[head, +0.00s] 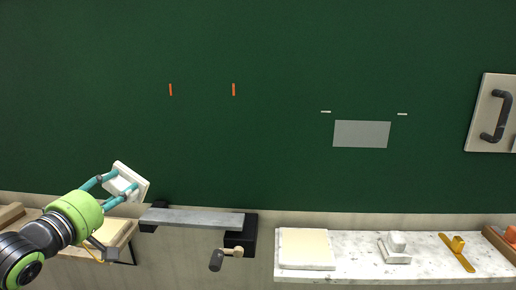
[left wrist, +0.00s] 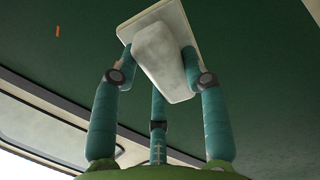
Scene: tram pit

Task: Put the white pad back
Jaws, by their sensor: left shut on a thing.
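The white pad (head: 139,176) is a square white plate with a block grip on its back, and it is tilted in front of the green wall. In the left wrist view, the pad's plate (left wrist: 178,22) is beyond the pale grip block, which sits between the teal fingers. My left gripper (head: 121,184) is shut on the pad at its grip, at the lower left of the head view. Whether the plate touches the wall I cannot tell. My right gripper is not in view.
A marble shelf (head: 345,268) at the lower right bears a cream block (head: 306,248), a white piece with a raised block (head: 396,246) and a yellow tool (head: 458,251). A vise-like grey bar (head: 195,218) stands right of my gripper. The green wall has orange marks and a grey rectangle (head: 361,133).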

